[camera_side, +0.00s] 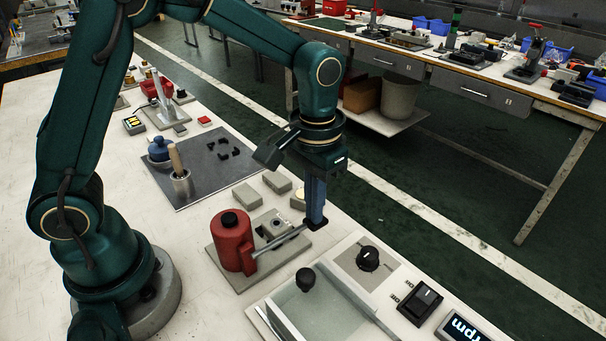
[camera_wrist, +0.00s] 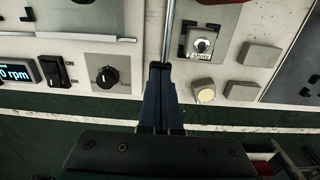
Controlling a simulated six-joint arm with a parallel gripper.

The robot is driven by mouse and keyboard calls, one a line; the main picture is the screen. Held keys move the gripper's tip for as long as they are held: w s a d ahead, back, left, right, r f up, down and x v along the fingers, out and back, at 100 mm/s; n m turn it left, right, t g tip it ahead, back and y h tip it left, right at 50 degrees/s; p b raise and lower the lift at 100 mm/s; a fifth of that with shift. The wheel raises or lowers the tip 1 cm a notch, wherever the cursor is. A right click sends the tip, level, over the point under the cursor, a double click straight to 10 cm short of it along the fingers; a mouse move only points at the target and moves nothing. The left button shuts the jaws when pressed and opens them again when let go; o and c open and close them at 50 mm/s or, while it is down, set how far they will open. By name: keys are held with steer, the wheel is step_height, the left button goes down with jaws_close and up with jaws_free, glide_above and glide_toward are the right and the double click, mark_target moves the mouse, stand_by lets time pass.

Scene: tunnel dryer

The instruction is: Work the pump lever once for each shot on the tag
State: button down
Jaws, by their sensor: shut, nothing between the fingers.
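The pump is a red cylinder (camera_side: 232,243) with a black cap on a grey base plate. Its lever, a thin metal rod (camera_side: 281,239), slopes up from the pump toward my gripper. My gripper (camera_side: 316,223) points down at the lever's outer end, shut and empty. In the wrist view the lever (camera_wrist: 169,32) runs to the fingertips (camera_wrist: 160,66); I cannot tell whether they touch it. A round silver fitting (camera_wrist: 200,46) is on the pump's plate, with a small white tag (camera_wrist: 198,57) below it. The tag's writing is too small to read surely.
A clear-topped box (camera_side: 330,304) with a black knob stands in front of the pump. A dial (camera_side: 368,258), a rocker switch (camera_side: 420,302) and an rpm display (camera_side: 462,330) are at right. Grey blocks (camera_side: 247,195) and a dark mat (camera_side: 210,170) lie behind.

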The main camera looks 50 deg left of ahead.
steer(key=shift+f, duration=0.1)
step_height(320, 180, up, 8)
stand_by(1.2)
stand_by(0.6)
step_height(320, 180, up, 4)
steer(key=shift+f, duration=3.1)
steer(key=shift+f, duration=0.1)
steer(key=shift+f, duration=2.85)
step_height(320, 180, up, 8)
